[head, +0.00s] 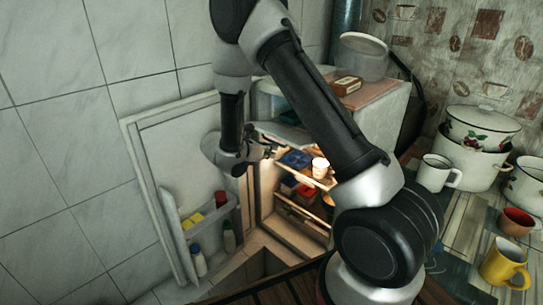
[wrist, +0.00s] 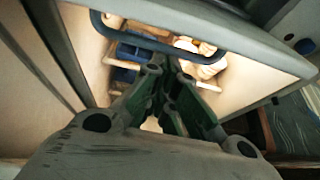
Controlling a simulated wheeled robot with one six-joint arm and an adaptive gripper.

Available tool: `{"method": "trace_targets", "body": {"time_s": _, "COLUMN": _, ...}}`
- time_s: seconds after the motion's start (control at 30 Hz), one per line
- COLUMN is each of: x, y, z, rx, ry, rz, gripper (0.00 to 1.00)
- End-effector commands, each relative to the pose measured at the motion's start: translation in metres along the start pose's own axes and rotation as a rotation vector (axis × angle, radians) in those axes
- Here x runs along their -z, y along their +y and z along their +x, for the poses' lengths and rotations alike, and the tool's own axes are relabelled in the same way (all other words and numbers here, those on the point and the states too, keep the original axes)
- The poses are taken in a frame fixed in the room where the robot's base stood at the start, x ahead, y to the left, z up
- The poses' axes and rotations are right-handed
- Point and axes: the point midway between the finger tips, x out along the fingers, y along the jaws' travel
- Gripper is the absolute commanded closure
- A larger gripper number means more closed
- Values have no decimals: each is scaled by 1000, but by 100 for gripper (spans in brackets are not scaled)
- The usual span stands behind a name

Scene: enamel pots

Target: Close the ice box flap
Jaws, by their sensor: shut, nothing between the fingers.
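The small fridge stands open, and its ice box (head: 268,103) is the upper compartment, with something dark blue-green inside. A pale panel (head: 290,136) at the ice box's lower edge looks like its flap, lowered open; my arm hides its right part. My gripper (head: 268,150) is just below and in front of this panel, at the fridge opening. In the wrist view my gripper (wrist: 170,72) has its fingers together and empty, pointing at the lit interior.
The fridge door (head: 180,150) is swung open at the left, with bottles and yellow packs on its shelf. Lit shelves (head: 322,184) hold food below the ice box. Pots (head: 470,160) and mugs (head: 503,262) fill the right counter.

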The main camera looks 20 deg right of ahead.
Motion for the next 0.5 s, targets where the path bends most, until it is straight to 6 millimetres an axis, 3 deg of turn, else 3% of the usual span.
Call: {"method": "trace_targets", "body": {"time_s": 0.5, "x": -68, "y": 2, "z": -27, "rx": 2, "ry": 486, "rz": 16, "gripper": 100}}
